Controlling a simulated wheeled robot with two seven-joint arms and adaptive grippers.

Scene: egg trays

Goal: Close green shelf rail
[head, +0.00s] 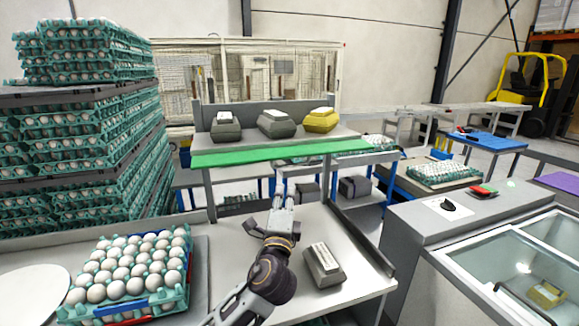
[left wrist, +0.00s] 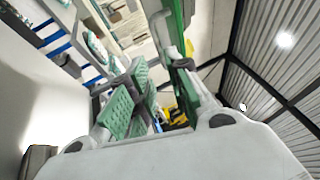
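The green shelf rail (head: 235,157) runs along the front edge of the raised grey shelf (head: 345,134) in the head view. It looks like a flat strip lying lower than the boxes behind it; its exact tilt is hard to tell. My left gripper (head: 283,172) is just below the rail's middle, its fingers pointing up at the rail's underside. In the left wrist view, the green rail (left wrist: 176,18) passes at the top beside the fingertips. The left gripper's fingers (left wrist: 152,80) stand apart with nothing clearly held; contact with the rail cannot be told. My right gripper is not in view.
Grey egg boxes (head: 277,124) and a yellow one (head: 321,120) sit on the shelf. Below, a grey box (head: 323,265) lies on the table right of my left arm. An egg tray (head: 185,290) stands at left, with tall egg stacks (head: 80,150) behind.

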